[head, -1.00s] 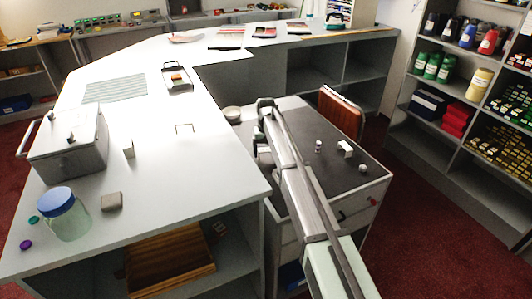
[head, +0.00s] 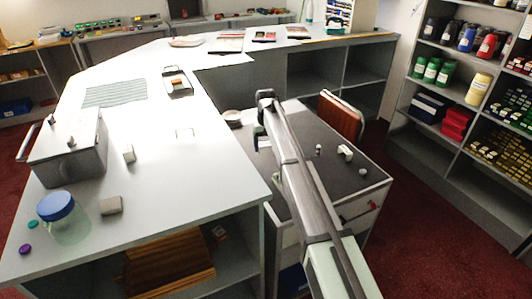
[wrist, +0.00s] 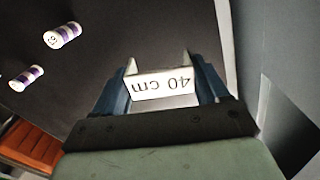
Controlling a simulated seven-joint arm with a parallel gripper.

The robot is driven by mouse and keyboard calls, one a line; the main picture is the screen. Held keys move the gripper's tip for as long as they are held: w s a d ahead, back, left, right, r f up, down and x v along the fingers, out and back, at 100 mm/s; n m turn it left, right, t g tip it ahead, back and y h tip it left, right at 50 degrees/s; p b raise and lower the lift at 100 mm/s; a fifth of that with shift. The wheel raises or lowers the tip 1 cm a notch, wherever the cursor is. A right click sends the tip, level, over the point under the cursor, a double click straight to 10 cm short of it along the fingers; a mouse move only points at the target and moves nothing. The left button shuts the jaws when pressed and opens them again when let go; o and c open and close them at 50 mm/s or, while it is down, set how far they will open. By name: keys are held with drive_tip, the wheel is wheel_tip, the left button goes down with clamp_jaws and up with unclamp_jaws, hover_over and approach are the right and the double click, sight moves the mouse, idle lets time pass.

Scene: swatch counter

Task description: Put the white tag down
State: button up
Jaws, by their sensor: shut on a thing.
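The white tag (wrist: 162,84), printed "40 cm", is between the fingers of my gripper (wrist: 165,90) in the wrist view. The gripper is shut on it. The print appears upside down there. Behind the tag lies the dark top (wrist: 110,35) of the drawer cabinet. In the head view my gripper (head: 262,141) hangs over the left part of that dark top (head: 328,178), close to the white counter's edge. The tag is too small to make out clearly there. I cannot tell the gap between tag and surface.
A small white block (head: 345,152) and a small round piece (head: 362,172) stand on the dark top's right part. A brown chair (head: 341,115) is behind the cabinet.

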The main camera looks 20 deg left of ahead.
wheel_tip(320, 180, up, 27)
drive_tip(key=n, duration=0.3)
hover_over(210, 150)
wheel_tip(210, 150, down, 4)
drive_tip(key=shift+a+f, duration=0.1)
drive_tip(key=shift+f, duration=5.35)
drive_tip(key=shift+f, duration=0.1)
drive_tip(key=o, duration=1)
wheel_tip(210, 150, up, 12)
drive_tip(key=shift+r, duration=0.15)
